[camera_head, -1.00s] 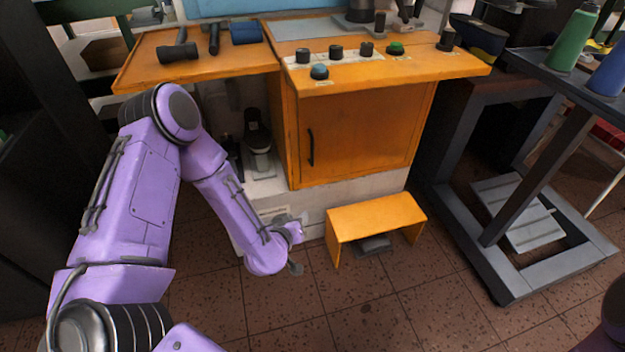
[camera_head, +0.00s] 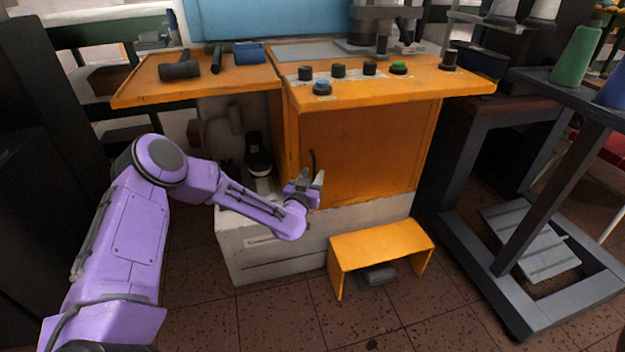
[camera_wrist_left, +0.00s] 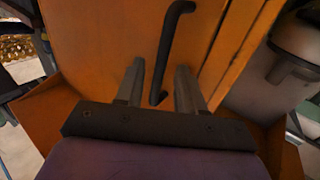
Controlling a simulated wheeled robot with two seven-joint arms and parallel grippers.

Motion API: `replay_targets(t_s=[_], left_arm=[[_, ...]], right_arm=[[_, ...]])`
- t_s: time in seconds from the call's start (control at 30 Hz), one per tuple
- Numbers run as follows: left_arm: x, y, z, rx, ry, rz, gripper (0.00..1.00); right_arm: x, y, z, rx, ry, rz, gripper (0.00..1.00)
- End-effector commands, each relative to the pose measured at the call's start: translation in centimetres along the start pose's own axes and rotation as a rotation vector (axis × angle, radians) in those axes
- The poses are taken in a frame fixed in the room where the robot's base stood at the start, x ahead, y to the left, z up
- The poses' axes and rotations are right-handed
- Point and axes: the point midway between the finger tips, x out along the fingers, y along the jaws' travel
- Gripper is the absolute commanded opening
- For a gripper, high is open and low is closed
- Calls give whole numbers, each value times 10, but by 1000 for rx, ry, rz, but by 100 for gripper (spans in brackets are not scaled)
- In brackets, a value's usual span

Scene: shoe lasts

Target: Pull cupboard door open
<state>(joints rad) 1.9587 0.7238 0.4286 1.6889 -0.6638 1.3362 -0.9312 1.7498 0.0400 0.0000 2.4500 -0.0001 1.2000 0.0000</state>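The orange cupboard door (camera_head: 365,150) is closed on the front of the orange workbench, with a black curved handle (camera_head: 313,162) near its left edge. My left gripper (camera_head: 311,178) is at the lower end of the handle in the head view and hides part of it. In the left wrist view, the two grey fingers of my left gripper (camera_wrist_left: 158,85) are apart, and the black handle (camera_wrist_left: 172,45) shows between and beyond them. I cannot tell whether the fingers touch it. My right gripper is not in view.
An orange step stool (camera_head: 382,245) stands on the floor before the bench. A dark metal stand (camera_head: 480,235) is close on the right. Knobs and a green button (camera_head: 399,67) sit on the benchtop (camera_head: 430,80).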

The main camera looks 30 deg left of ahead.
Motion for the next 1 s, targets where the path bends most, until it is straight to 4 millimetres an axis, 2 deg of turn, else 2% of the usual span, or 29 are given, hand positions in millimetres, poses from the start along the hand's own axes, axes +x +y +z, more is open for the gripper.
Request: replay_targets(t_s=[0.27, 0.3, 0.4, 0.63, 0.77, 0.87, 1.0], left_arm=[[4, 1, 0, 0, -1, 1, 38], [4, 1, 0, 0, -1, 1, 32], [4, 1, 0, 0, -1, 1, 0], [3, 2, 0, -1, -1, 0, 0], [-2, 10, 0, 0, -2, -12, 0], [-10, 25, -1, 2, -1, -34, 0], [-30, 57, -2, 4, -1, -97, 0]], right_arm=[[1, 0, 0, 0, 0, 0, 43], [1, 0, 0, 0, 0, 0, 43], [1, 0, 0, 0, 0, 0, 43], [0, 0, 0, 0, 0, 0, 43], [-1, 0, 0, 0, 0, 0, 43], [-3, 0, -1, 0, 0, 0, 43], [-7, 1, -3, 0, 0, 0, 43]])
